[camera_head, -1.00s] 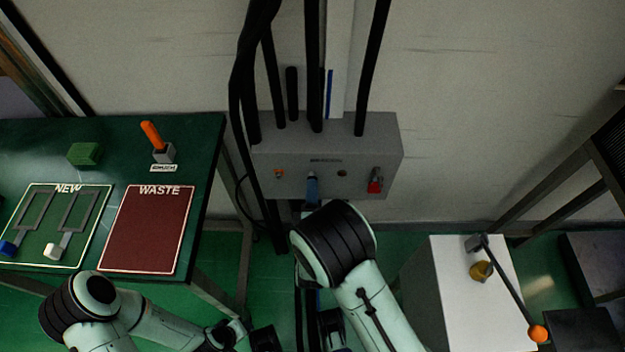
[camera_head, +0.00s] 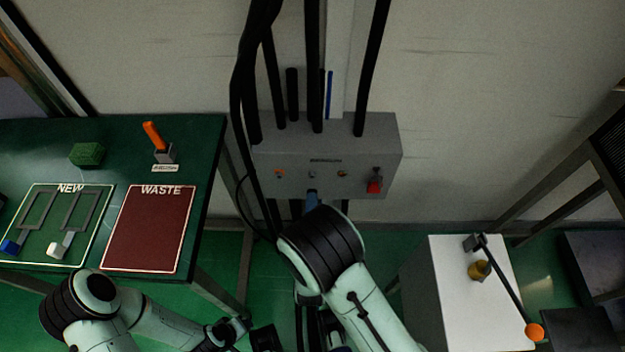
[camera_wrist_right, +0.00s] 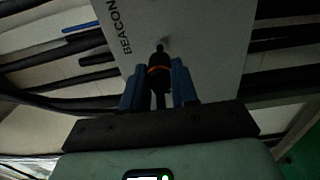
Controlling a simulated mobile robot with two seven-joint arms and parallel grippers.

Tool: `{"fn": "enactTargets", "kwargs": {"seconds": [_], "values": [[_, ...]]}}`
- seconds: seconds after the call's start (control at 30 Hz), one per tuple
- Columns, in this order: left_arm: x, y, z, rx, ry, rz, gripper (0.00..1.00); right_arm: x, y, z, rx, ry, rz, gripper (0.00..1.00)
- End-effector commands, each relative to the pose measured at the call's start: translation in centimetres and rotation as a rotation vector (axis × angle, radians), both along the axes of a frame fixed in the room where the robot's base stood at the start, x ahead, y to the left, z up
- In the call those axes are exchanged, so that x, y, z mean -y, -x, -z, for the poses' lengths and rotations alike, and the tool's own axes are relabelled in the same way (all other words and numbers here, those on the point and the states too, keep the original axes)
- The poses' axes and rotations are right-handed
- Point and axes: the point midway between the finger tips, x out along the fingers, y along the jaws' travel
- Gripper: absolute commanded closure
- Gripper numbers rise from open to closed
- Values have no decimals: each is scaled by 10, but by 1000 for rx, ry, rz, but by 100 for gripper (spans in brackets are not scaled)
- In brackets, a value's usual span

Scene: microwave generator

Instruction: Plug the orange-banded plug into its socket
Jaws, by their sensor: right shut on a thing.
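The orange-banded plug (camera_wrist_right: 158,74) is a black plug with an orange ring. In the right wrist view it stands between the two blue fingers of my right gripper (camera_wrist_right: 159,88), which is shut on it. Its tip points at the grey panel face marked BEACON; I cannot tell whether it touches. In the head view the right gripper (camera_head: 312,200) shows as a bit of blue just below the grey wall box (camera_head: 325,150), and my arm hides the plug. Small round fittings sit on the box front. My left gripper (camera_head: 245,335) is low in the picture, its jaws unclear.
Thick black cables (camera_head: 245,80) hang over and beside the box. A red switch (camera_head: 374,186) is at its right. A green table (camera_head: 205,130) with a red WASTE mat (camera_head: 148,230) stands left. A white cabinet (camera_head: 450,290) with an orange-knobbed lever (camera_head: 508,285) stands right.

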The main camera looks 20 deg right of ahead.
Motion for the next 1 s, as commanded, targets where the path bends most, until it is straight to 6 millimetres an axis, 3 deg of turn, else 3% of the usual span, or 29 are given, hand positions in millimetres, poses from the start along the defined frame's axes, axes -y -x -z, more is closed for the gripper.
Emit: {"fn": "enactTargets", "kwargs": {"seconds": [1.0], "values": [[0, 0, -6, 2, 0, 0, 57, -3, 4, 0, 2, 2, -1, 100]]}}
